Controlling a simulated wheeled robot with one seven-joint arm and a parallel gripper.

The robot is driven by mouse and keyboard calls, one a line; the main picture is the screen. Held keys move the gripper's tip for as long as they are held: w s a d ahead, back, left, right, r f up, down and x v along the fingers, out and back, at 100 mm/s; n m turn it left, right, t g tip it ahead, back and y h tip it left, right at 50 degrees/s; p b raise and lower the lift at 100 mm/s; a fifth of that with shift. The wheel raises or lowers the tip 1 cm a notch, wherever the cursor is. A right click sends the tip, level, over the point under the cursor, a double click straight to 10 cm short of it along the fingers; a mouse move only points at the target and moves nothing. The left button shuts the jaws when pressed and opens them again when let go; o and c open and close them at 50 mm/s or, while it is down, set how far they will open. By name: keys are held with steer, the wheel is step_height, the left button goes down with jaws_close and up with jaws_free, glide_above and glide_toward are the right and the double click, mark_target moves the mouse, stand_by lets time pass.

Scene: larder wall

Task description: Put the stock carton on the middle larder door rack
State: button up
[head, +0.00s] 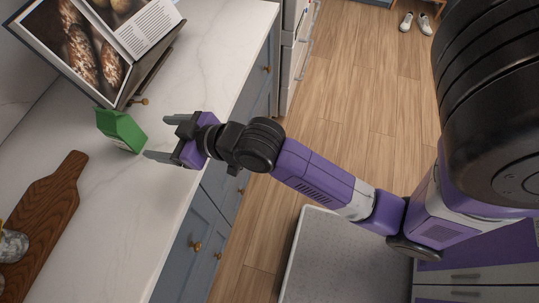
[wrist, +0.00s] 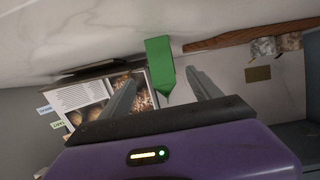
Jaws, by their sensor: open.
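A green carton (head: 121,130) with a slanted top stands on the white marble counter in the head view; I take it to be the stock carton. My gripper (head: 157,137) is open, just to the right of the carton, with its two fingers pointing toward it. In the wrist view the carton (wrist: 160,66) shows between and beyond the open fingers (wrist: 160,92), and nothing is held. I cannot tell whether a finger touches it. I cannot make out the larder door rack in either view.
An open cookbook on a stand (head: 112,45) is behind the carton. A wooden board (head: 47,220) lies in front of it, with a glass jar (head: 12,246) at the left edge. Blue cabinets (head: 205,225) are below the counter.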

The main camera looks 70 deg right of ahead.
steer(key=s+a+f, duration=0.1)
steer(key=s, duration=0.9)
steer(key=s+a+f, duration=0.1)
steer(key=s+a, duration=0.1)
steer(key=s, duration=0.8)
steer(key=shift+a+f+t, duration=0.15)
steer(key=shift+a+t, duration=0.1)
steer(key=shift+t, duration=0.15)
steer(key=shift+o, duration=0.2)
steer(key=s+a+r, duration=0.2)
steer(key=s+r, duration=0.1)
steer(key=s, duration=0.4)
steer(key=shift+r, duration=0.15)
steer(key=shift+o, duration=0.2)
steer(key=shift+s+a+r, duration=0.15)
steer(key=shift+s+r, duration=0.1)
steer(key=shift+s, duration=0.05)
